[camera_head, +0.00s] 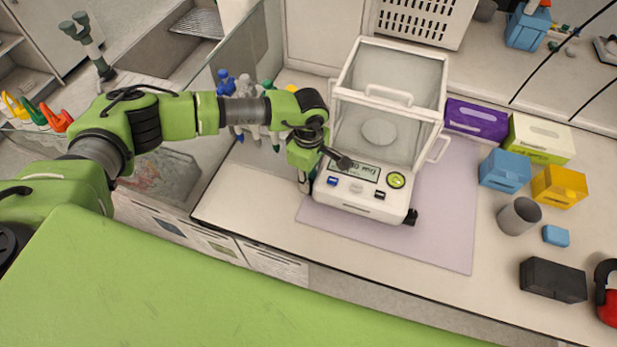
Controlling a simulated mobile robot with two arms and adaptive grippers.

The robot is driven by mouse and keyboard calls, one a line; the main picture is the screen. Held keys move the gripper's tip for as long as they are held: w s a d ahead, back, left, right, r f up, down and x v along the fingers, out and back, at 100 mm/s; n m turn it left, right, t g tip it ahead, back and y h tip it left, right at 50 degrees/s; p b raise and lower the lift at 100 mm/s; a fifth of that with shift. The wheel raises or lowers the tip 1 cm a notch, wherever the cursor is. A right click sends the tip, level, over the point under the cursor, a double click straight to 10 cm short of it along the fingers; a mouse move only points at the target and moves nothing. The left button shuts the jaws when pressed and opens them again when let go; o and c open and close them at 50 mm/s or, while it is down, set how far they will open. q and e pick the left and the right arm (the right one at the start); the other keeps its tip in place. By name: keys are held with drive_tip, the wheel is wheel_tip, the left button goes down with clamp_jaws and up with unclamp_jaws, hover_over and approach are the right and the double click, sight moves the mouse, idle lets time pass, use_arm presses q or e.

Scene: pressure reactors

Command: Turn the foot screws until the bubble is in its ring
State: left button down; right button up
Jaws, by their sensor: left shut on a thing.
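A white balance (352,203) with a clear draft shield (395,90) stands on a pale mat. Its front panel carries a lit display (354,170) and a round yellow-green bubble level (397,180) at the right. The bubble is too small to place against its ring. A black foot screw (411,217) shows at the front right corner. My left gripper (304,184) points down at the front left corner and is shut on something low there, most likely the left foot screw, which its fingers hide. My right gripper is out of view.
Spray bottles (245,92) stand behind my left arm. To the right are a purple box (476,120), a blue box (504,170), a yellow box (559,187), a grey cup (519,216) and a black box (553,280). The mat's right part (452,220) is clear.

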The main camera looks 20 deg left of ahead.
use_arm(q)
drive_tip(key=shift+f+n+b, duration=0.2)
drive_tip(key=shift+n+b, duration=1)
drive_tip(key=shift+b, duration=0.05)
drive_tip(key=shift+r+n+b, duration=0.2)
drive_tip(key=shift+n+b, duration=0.35)
drive_tip(key=shift+n, duration=0.35)
drive_tip(key=c, duration=2.1)
unclamp_jaws()
drive_tip(key=shift+r, duration=0.25)
wheel_tip(320, 180, up, 12)
drive_tip(key=shift+f, duration=0.15)
